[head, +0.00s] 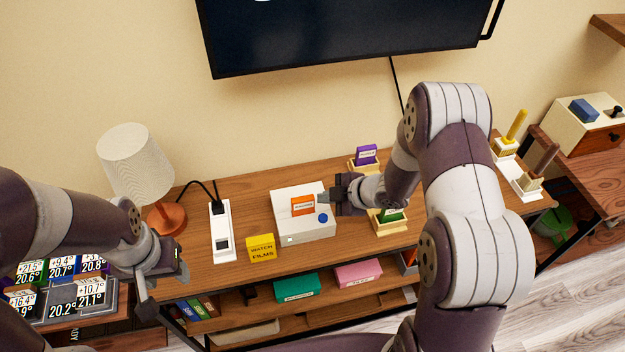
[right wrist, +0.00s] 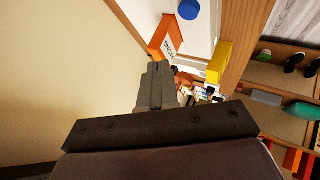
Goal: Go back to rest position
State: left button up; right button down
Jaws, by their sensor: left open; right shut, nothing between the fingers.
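My left gripper (head: 177,270) is at the lower left in the head view, in front of the table near the lamp, and is open and empty. My right gripper (head: 326,199) is above the table in the head view, with its tips beside an orange cartridge (head: 303,205) in a white console (head: 290,235) with a blue button (head: 323,218). In the right wrist view its fingers (right wrist: 158,72) are together with nothing between them, and the orange cartridge (right wrist: 167,38) is just beyond the tips. I cannot tell whether they touch.
A white lamp (head: 135,165), a power strip (head: 222,230) and a yellow box (head: 261,248) stand on the wooden table (head: 250,190). A purple cartridge (head: 366,154) stands in a holder behind my right arm. A screen (head: 340,30) hangs above. Shelves below hold green and pink boxes.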

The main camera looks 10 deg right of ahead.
jog(key=s+d+m+g+h, duration=0.3)
jog(key=s+d+m+h, duration=0.3)
jog(key=s+d+m, duration=0.3)
jog(key=s+a+r+m+g, duration=0.2)
jog(key=s+a+r+m, duration=0.4)
jog(key=r, duration=0.5)
jog(key=shift+s+r+m, duration=0.25)
jog(key=shift+s+m, duration=1.05)
jog(key=shift+s, duration=0.35)
